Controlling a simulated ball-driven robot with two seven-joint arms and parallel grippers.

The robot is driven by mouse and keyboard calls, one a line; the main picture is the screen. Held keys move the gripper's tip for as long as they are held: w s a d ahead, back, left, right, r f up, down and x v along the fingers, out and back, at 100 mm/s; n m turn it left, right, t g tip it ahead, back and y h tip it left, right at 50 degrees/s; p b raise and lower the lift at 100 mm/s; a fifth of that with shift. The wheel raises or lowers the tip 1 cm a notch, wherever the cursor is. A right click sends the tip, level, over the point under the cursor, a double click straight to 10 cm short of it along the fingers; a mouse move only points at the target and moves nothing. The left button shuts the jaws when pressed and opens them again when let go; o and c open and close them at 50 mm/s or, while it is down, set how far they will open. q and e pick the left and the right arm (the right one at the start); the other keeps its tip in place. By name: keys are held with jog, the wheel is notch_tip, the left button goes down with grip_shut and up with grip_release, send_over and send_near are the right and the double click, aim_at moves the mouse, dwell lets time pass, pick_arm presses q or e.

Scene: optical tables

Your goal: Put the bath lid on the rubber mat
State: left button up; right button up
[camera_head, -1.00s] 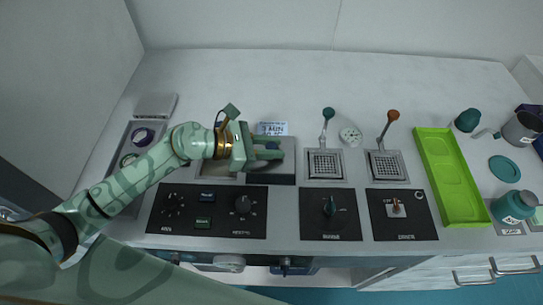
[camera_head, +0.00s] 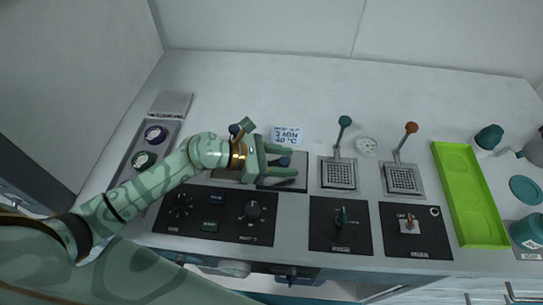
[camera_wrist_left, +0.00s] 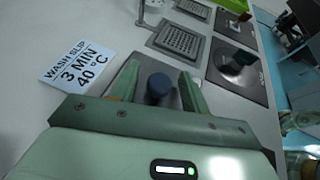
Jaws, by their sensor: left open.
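The bath lid's dark blue knob (camera_head: 284,161) stands between the fingers of my left gripper (camera_head: 281,161). It also shows in the left wrist view (camera_wrist_left: 159,88), with a gap to the finger on each side. The gripper is open around the knob. The lid's plate is low under the fingers and partly hidden by them. The dark rubber mat (camera_head: 292,186) shows around and below the fingers, right of the grey bath area, which my wrist partly covers. The lid appears to lie on the mat, though its edges are hard to tell. My right gripper is out of view.
A "3 MIN 40 °C" card (camera_head: 287,135) lies behind the gripper. Two grid plates (camera_head: 340,174) with levers and a green tray (camera_head: 468,195) are to the right. Black control panels (camera_head: 215,215) line the front. The back of the table is clear.

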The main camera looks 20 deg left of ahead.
pick_arm(q)
jog(key=v, duration=1.2)
